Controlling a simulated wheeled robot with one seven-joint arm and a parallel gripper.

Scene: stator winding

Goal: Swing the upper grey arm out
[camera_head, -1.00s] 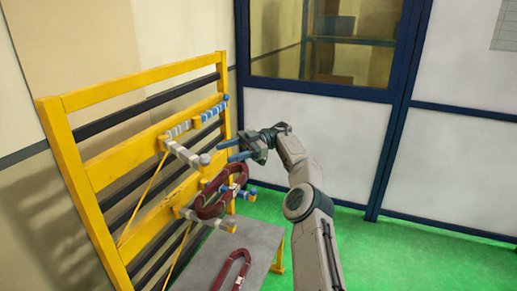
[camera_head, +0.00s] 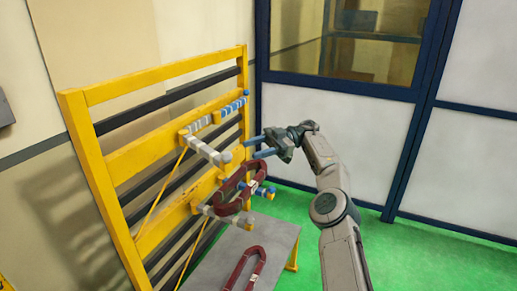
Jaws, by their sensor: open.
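The upper grey arm (camera_head: 204,149) is a grey-banded bar with a rounded end on the yellow rack (camera_head: 137,158). It sticks out from the rack toward the lower right, roughly parallel to the lower grey arm (camera_head: 217,217). The upper blue arm (camera_head: 232,108) lies back along the rack's rail. My gripper (camera_head: 250,147) is open and empty, its two blue fingers pointing left. In the picture it is just right of the upper grey arm's free end, with a small gap. A dark red coil (camera_head: 229,204) hangs around the lower arms.
The lower blue arm (camera_head: 263,190) pokes out beside the hanging coil. A second red coil (camera_head: 246,269) lies on a grey table (camera_head: 213,266) below the rack. Green floor (camera_head: 400,250) is open at right, before a blue-framed wall (camera_head: 340,130).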

